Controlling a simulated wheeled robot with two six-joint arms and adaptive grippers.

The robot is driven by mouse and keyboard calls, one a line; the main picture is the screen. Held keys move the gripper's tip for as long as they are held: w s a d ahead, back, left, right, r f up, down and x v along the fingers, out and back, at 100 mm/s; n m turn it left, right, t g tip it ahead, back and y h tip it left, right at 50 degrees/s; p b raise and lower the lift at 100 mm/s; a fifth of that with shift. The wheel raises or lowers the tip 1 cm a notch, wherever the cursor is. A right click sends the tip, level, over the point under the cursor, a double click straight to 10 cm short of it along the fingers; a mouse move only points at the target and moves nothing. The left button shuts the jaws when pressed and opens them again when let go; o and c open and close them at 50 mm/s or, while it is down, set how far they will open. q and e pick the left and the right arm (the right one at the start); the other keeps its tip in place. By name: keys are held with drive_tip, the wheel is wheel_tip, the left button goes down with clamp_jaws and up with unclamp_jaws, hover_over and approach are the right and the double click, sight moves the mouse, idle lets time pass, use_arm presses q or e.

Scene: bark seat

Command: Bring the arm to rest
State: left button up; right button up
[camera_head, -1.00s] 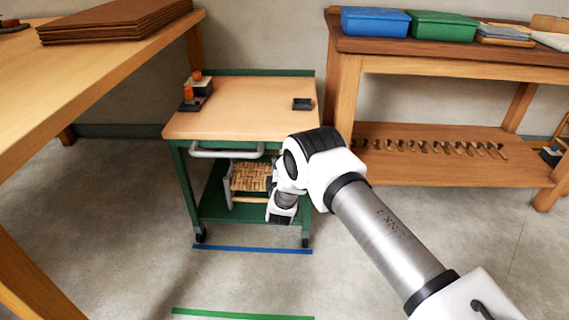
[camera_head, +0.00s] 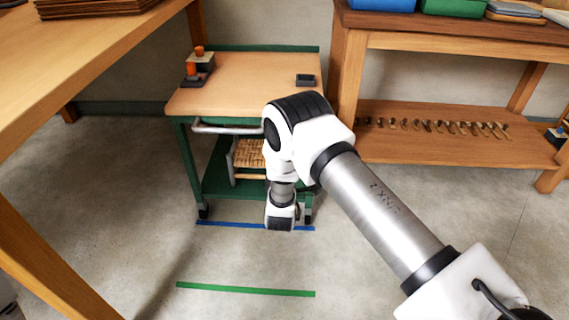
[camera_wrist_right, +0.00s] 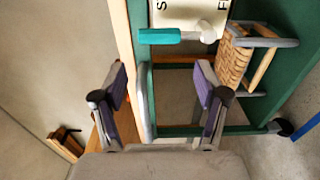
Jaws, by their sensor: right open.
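My right arm (camera_head: 375,205) comes in from the lower right in the head view, and its wrist hangs down in front of the green cart (camera_head: 185,165). The jaws are hidden there. In the right wrist view my right gripper (camera_wrist_right: 162,92) has its two purple-padded fingers wide apart, with nothing held between them. The cart's grey handle (camera_wrist_right: 147,100) shows beyond and between the fingers; I cannot tell the distance. My left gripper is not in view.
A stool with a woven seat (camera_head: 248,152) is on the cart's lower shelf. A white lettered panel (camera_wrist_right: 180,12) and a teal bar (camera_wrist_right: 160,36) show in the wrist view. A workbench (camera_head: 90,75) stands left, a shelved table (camera_head: 450,45) right. Floor around the green line (camera_head: 245,290) is clear.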

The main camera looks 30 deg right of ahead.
drive_tip(key=shift+v, duration=1.25)
drive_tip(key=s+a+f+m+g+y, duration=0.1)
drive_tip(key=s+f+g+y, duration=0.25)
drive_tip(key=s+f, duration=0.55)
drive_tip(key=s+a+f+m+g+y, duration=0.1)
drive_tip(key=s+f+g+y, duration=0.4)
drive_tip(key=s, duration=0.6)
drive_tip(key=s+a+f+m+g, duration=0.1)
drive_tip(key=s+a+m+g, duration=0.15)
drive_tip(key=s, duration=0.45)
drive_tip(key=s+a+f+m+g+y, duration=0.1)
drive_tip(key=s+m+g, duration=0.1)
drive_tip(key=s+m, duration=0.3)
drive_tip(key=s+a+f+m+g, duration=0.1)
drive_tip(key=s+a+m+g, duration=0.1)
drive_tip(key=s, duration=0.6)
wheel_tip(320, 180, up, 30)
drive_tip(key=p, duration=3)
drive_tip(key=shift+w+m, duration=0.15)
drive_tip(key=shift+m, duration=0.2)
